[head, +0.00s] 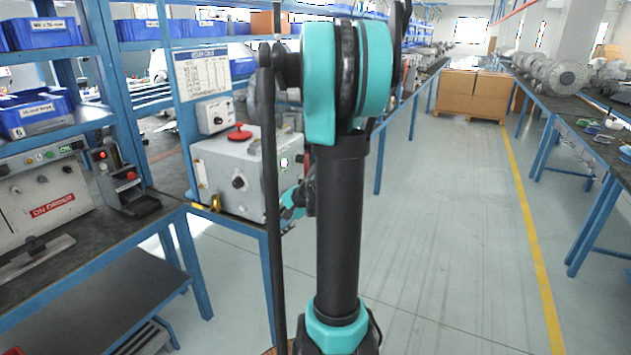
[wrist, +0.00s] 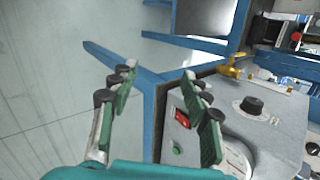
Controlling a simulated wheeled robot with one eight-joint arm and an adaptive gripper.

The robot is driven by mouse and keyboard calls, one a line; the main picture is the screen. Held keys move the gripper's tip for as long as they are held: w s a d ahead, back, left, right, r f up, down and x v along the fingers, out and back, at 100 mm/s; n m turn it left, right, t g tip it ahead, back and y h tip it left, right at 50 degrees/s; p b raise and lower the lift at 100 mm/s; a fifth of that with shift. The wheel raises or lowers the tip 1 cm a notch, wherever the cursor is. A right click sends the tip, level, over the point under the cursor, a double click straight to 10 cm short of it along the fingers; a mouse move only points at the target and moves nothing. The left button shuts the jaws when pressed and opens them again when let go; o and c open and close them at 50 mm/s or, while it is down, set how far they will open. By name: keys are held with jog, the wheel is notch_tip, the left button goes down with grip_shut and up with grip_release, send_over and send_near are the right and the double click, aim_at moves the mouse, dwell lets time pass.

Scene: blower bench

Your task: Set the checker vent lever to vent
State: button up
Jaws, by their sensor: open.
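The checker is a grey box (head: 228,170) on the bench left of my arm; its panel (wrist: 285,108) fills the right of the wrist view. A yellow brass lever-like fitting, seemingly the vent lever (wrist: 232,68), sits at the panel's upper edge; it also shows low on the box's left side in the head view (head: 215,202). Its exact setting and any label cannot be read. My gripper (wrist: 158,76) is open and empty, left of the lever and apart from it. In the head view my gripper is mostly hidden behind my arm.
The panel has a black knob (wrist: 253,104), a red switch (wrist: 182,117) and a green button (wrist: 177,150). A red knob (head: 239,132) tops the box. A blue bench frame (wrist: 150,85) lies beyond my fingers. Left stands another bench with a red-lit device (head: 118,175).

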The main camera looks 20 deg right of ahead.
jog(key=w+d+m+t+y, duration=0.2)
jog(key=w+d+m, duration=0.3)
jog(key=w+d, duration=0.3)
jog(key=w+d+f+m+t+y, duration=0.2)
jog(key=d+m+t, duration=0.7)
jog(key=d, duration=1.8)
jog(key=shift+m+g, duration=0.5)
jog(key=shift+g, duration=0.2)
jog(key=x, duration=1.7)
jog(key=shift+w+r, duration=0.15)
jog(key=shift+w, duration=0.2)
grip_shut()
